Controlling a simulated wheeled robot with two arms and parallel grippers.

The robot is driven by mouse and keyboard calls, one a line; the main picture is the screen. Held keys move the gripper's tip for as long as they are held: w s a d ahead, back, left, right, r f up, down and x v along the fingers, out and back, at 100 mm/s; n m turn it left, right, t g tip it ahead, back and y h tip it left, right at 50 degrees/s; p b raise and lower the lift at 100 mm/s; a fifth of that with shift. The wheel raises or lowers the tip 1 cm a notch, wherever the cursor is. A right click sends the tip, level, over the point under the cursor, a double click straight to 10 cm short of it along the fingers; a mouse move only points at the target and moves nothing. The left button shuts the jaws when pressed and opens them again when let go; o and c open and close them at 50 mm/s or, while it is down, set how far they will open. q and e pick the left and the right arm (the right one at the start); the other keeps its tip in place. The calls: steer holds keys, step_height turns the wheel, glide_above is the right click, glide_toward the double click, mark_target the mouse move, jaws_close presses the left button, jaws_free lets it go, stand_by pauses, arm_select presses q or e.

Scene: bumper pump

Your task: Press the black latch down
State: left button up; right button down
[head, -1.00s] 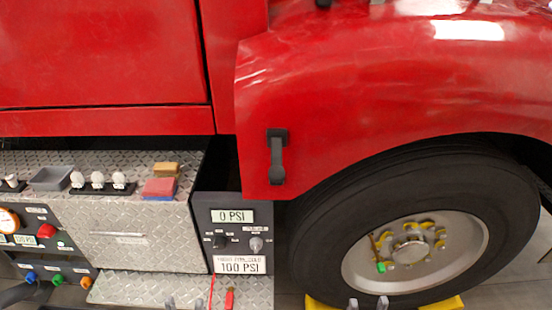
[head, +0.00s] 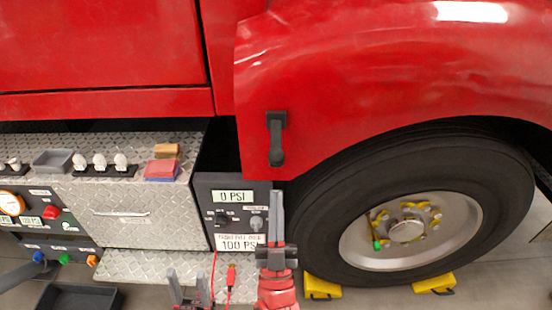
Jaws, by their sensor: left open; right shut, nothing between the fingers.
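The black latch (head: 277,140) is mounted on the red fender, left of the wheel. It has a square block at the top and a handle hanging straight down to a rounded end. My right gripper (head: 277,195) is shut and empty. In the picture it points up from below, its tips a short gap beneath the latch's lower end and overlapping the edge of the gauge panel. My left gripper (head: 188,280) is open and empty, low in the picture in front of the diamond-plate step.
The large tyre (head: 325,215) stands to the right, with yellow wheel chocks (head: 322,287) below. A dark gauge panel (head: 203,195) reading 0 PSI is left of my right gripper. A diamond-plate ledge holds a grey tray (head: 52,161) and coloured blocks (head: 162,168).

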stand_by(0.3)
step_height(320, 180, up, 8)
steer(key=p, duration=0.3)
glide_above(277, 162)
steer(key=s, duration=0.3)
steer(key=shift+f, duration=0.1)
steer(key=f, duration=0.1)
steer(key=w+f, duration=0.1)
steer(key=shift+a+f+p, duration=0.1)
steer(key=shift+f+p, duration=0.2)
steer(key=shift+p, duration=0.05)
steer(key=shift+w+f, duration=0.35)
steer(key=shift+f, duration=0.45)
